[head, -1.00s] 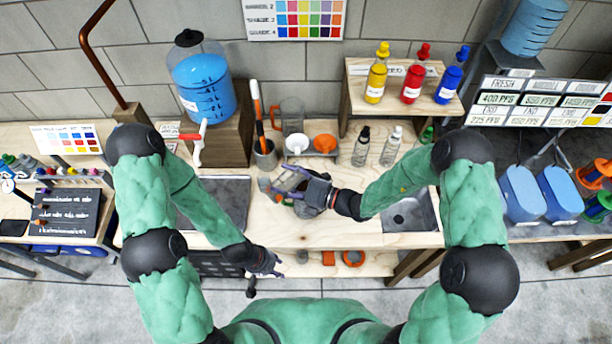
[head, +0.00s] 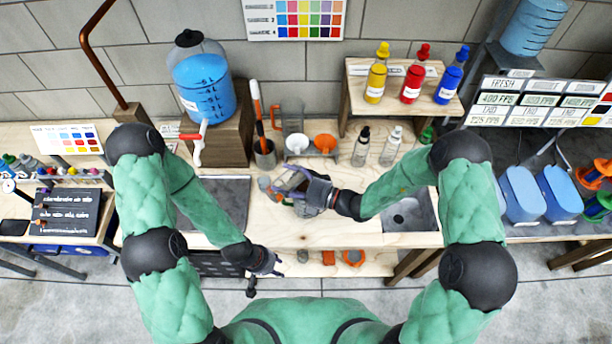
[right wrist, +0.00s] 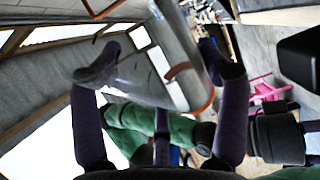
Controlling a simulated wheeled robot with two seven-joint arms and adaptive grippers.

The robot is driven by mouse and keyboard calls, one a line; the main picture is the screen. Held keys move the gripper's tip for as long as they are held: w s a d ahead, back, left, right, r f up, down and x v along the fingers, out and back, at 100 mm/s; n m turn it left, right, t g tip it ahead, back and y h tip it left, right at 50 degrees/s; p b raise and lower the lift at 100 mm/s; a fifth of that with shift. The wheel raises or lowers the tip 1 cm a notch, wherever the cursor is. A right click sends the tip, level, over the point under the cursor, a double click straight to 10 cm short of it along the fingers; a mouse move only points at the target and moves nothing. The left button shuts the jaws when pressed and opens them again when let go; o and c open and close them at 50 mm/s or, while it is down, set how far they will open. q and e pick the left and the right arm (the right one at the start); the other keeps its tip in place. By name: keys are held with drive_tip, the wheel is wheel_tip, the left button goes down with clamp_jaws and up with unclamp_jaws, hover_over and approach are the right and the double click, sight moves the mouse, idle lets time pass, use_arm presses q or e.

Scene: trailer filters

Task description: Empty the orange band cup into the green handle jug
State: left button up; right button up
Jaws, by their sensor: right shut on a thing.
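My right gripper (head: 300,186) is over the middle of the worktable. In the right wrist view its fingers (right wrist: 150,75) are closed around a clear cup with an orange band (right wrist: 178,70), which lies slanted in that picture. In the head view the hand hides most of the cup. My left gripper (head: 272,266) is low at the table's front edge, too small and dark to read.
White and orange funnels (head: 325,143) sit behind the hand, and a holder (head: 264,155) with tall tools stands left of them. Two small bottles (head: 390,148) stand to the right. A blue dispenser (head: 205,90) is at the back left. The front middle table is mostly clear.

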sight(291, 175)
drive_tip(key=shift+w+d+r+m+y+p, duration=0.15)
drive_tip(key=shift+r+m+p, duration=0.1)
drive_tip(key=shift+m+p, duration=0.2)
drive_tip(key=shift+w+d+r+m+y+p, duration=0.15)
drive_tip(key=shift+r+m+p, duration=0.1)
drive_tip(key=shift+m+p, duration=0.15)
idle(1.1)
drive_tip(key=shift+w+d+r+m+t+y+p, duration=0.35)
drive_tip(key=shift+m+p, duration=0.2)
drive_tip(key=shift+m, duration=0.25)
drive_tip(key=shift+w+d+r+m+t+y+p, duration=0.15)
drive_tip(key=shift+r+m+t+p, duration=0.1)
drive_tip(key=shift+r+m+p, duration=0.4)
idle(0.9)
drive_tip(key=shift+w+d+r+m+t+y+p, duration=0.15)
drive_tip(key=shift+w+d+m+t+p, duration=0.15)
drive_tip(key=shift+m, duration=0.45)
drive_tip(key=shift+w+d+r+m+t+y+p, duration=0.1)
drive_tip(key=shift+w+d+r+m+t+p, duration=0.15)
drive_tip(key=shift+m, duration=0.55)
drive_tip(key=shift+w+d+r+m+t+y+p, duration=0.1)
drive_tip(key=shift+w+d+m+t+p, duration=0.2)
drive_tip(key=shift+m, duration=0.45)
idle(1.4)
